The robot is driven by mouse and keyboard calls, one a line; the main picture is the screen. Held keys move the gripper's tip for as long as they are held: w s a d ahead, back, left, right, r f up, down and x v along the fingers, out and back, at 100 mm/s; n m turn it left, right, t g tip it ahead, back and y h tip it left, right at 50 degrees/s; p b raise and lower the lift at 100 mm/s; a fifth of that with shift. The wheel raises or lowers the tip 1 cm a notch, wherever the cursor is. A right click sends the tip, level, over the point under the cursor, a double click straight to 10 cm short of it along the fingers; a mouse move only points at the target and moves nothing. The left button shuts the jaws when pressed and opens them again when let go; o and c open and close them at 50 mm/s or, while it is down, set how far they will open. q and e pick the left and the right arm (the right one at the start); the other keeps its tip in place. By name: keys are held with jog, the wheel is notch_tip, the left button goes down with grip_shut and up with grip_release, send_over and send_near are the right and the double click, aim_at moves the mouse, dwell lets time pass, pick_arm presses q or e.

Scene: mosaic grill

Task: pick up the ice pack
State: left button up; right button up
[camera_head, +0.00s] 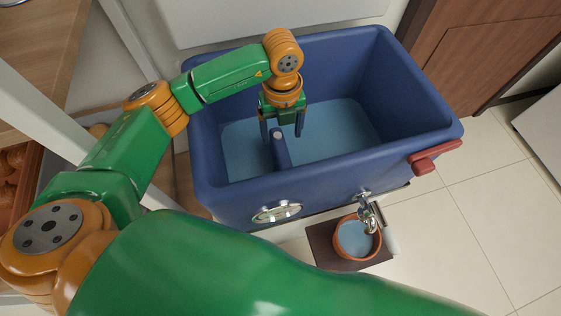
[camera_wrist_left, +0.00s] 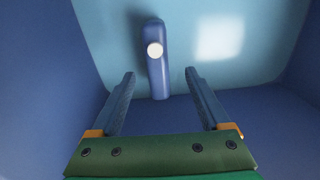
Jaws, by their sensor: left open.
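The ice pack (camera_head: 283,155) is a slim blue piece with a pale round cap, inside the blue cooler (camera_head: 330,170). In the left wrist view the ice pack (camera_wrist_left: 157,75) stands out against the light blue cooler floor, past the fingertips and roughly centred between them. My left gripper (camera_head: 283,131) reaches down into the cooler from above, open and empty, with its fingers near the ice pack. I cannot tell whether they touch it. My right gripper is not in view.
The cooler's walls surround my left gripper. A red handle (camera_head: 435,157) sits on its right rim, and a tap (camera_head: 368,212) on its front hangs over a terracotta pot (camera_head: 342,257). A wooden cabinet (camera_head: 480,45) stands at upper right. Tiled floor (camera_head: 480,215) is clear at right.

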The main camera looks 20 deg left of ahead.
aim_at(280, 147)
pick_arm(q)
jog(key=f, duration=0.6)
jog(key=shift+s+a, duration=0.1)
jog(key=shift+s, duration=0.25)
grip_shut()
